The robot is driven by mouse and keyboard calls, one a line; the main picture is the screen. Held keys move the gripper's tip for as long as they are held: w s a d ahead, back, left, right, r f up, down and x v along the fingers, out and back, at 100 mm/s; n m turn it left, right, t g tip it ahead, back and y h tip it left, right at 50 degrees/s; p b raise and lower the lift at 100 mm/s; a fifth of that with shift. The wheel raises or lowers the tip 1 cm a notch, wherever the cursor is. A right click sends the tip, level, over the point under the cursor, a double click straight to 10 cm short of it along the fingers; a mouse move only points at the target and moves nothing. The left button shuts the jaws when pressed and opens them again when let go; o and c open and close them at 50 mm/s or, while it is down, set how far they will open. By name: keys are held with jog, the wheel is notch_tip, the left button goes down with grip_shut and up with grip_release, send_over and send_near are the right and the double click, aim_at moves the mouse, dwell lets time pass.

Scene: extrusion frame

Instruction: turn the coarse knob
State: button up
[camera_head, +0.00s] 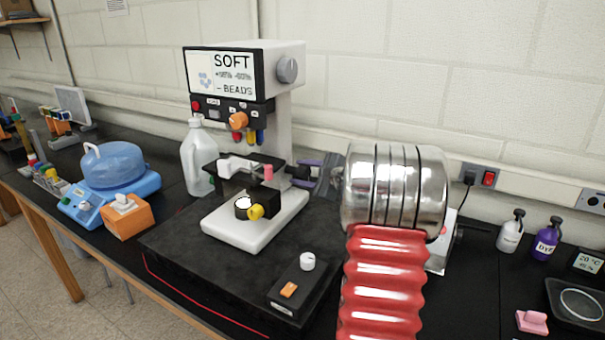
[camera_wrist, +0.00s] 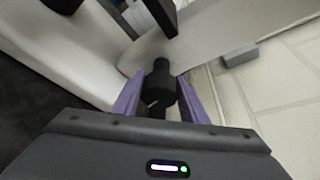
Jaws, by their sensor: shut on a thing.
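The black coarse knob (camera_wrist: 160,90) sits between the two purple fingers of my gripper (camera_wrist: 160,95) in the wrist view. The fingers are shut on it from both sides. In the head view my gripper (camera_head: 303,173) reaches in from the right to the side of the white microscope-like stand (camera_head: 222,226). The knob is hard to make out there, against the dark stage and fingers. My silver and red arm hides part of the bench on the right.
A screen unit (camera_head: 222,75) rises behind the stand, with a white jug (camera_head: 197,160) beside it. A small control box (camera_head: 300,288) lies in front. Bottles (camera_head: 510,230) stand right.

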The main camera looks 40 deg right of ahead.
jog(key=shift+m, duration=0.3)
jog(key=shift+m+g+y, duration=0.4)
jog(key=shift+m+y, duration=0.2)
jog(key=shift+m, duration=0.2)
jog(key=o, duration=1)
jog(key=shift+s, duration=0.15)
jog(key=v, duration=1.3)
jog(key=shift+s+r, duration=0.1)
jog(key=shift+s, duration=0.1)
